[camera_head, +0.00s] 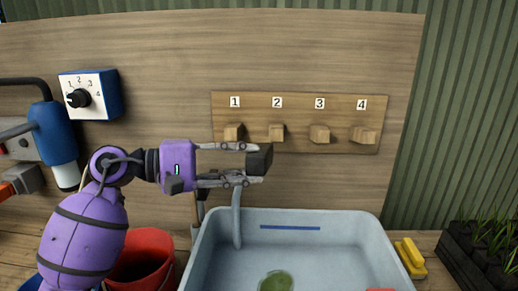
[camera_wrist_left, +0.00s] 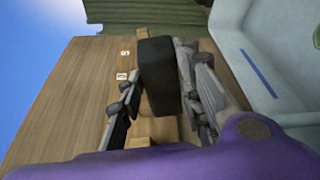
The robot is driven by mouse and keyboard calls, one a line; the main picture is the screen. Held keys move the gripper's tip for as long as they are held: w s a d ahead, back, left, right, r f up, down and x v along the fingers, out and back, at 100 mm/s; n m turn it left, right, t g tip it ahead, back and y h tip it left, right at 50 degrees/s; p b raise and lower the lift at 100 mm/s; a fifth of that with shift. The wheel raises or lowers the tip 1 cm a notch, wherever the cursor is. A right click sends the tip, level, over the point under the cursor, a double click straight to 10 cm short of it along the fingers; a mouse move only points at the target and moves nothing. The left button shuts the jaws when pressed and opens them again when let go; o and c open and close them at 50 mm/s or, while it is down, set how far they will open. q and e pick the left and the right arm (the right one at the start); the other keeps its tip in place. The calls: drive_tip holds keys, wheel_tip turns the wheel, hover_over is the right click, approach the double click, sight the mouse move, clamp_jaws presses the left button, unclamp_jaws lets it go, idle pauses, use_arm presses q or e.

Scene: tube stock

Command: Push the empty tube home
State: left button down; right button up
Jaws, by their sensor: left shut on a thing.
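My left gripper (camera_head: 256,163) comes in from the left in front of the wooden board and is shut on a dark block-shaped piece (camera_head: 261,158). In the left wrist view this black piece (camera_wrist_left: 158,75) sits between the two fingers. A grey tube (camera_head: 237,218) hangs below the fingers and curves down at the tub's back left corner. I cannot tell whether it joins the black piece. A numbered strip (camera_head: 300,146) carries wooden pegs under the labels 1, 2, 3 and 4. The held piece is in front of and slightly below pegs 1 and 2. My right gripper is not in view.
A pale blue-grey tub (camera_head: 350,222) with a blue line inside and a green object (camera_head: 276,282) stands below. A red bucket (camera_head: 150,240) is at left, a blue dial box (camera_head: 88,95) on the board, a yellow object (camera_head: 411,257) and a plant tray (camera_head: 480,255) at right.

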sight(257, 161)
use_arm(q)
drive_tip(key=shift+s+d+r, duration=0.6)
drive_tip(key=shift+s, duration=0.25)
drive_tip(key=shift+s+a+r+p, duration=0.1)
drive_tip(key=shift+s+r+p, duration=0.1)
drive_tip(key=shift+s, duration=0.2)
drive_tip(key=shift+s+a+r+p, duration=0.1)
drive_tip(key=shift+s+p, duration=0.05)
drive_tip(key=shift+s, duration=0.25)
drive_tip(key=s+r, duration=0.1)
drive_tip(key=s, duration=0.5)
drive_tip(key=shift+s+r, duration=0.2)
drive_tip(key=shift+a, duration=0.1)
idle(0.4)
